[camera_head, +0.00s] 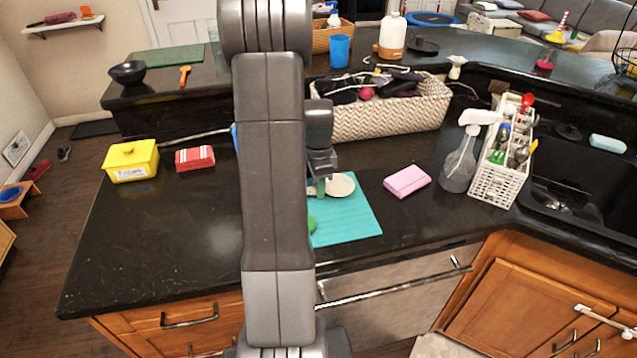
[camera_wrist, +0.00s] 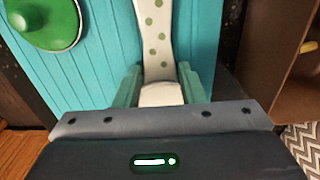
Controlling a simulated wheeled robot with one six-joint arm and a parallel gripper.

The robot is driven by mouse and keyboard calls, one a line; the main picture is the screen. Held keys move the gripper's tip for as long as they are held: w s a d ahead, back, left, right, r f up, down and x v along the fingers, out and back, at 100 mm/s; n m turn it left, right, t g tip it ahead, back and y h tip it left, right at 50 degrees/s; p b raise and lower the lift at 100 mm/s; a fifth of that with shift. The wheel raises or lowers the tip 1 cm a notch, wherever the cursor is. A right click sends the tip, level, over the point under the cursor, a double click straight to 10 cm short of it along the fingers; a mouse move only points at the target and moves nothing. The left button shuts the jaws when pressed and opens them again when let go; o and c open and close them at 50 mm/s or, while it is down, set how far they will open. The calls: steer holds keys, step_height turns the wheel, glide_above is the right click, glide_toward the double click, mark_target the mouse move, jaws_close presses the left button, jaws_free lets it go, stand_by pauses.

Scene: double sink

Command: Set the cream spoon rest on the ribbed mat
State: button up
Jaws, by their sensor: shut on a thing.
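The cream spoon rest (camera_head: 341,186) is over the far part of the teal ribbed mat (camera_head: 347,222). In the wrist view, the spoon rest (camera_wrist: 156,42) is cream with green dots, and its handle end lies between my gripper's teal fingers (camera_wrist: 159,82). My gripper (camera_head: 321,187) is shut on that handle. The ribbed mat (camera_wrist: 112,72) lies behind and beneath it. I cannot tell whether the spoon rest touches the mat. My arm hides the mat's left part in the head view.
A green round thing with a knob (camera_wrist: 52,22) lies on the mat, left of the spoon rest; it partly shows in the head view (camera_head: 311,223). A pink sponge (camera_head: 407,181) lies right of the mat. A woven basket (camera_head: 390,118) stands behind. The counter's left front is clear.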

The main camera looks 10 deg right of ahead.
steer(key=shift+f, duration=0.2)
steer(key=o, duration=1.1)
steer(key=shift+r, duration=0.1)
step_height(320, 180, up, 12)
steer(key=b, duration=0.1)
steer(key=shift+r, duration=0.15)
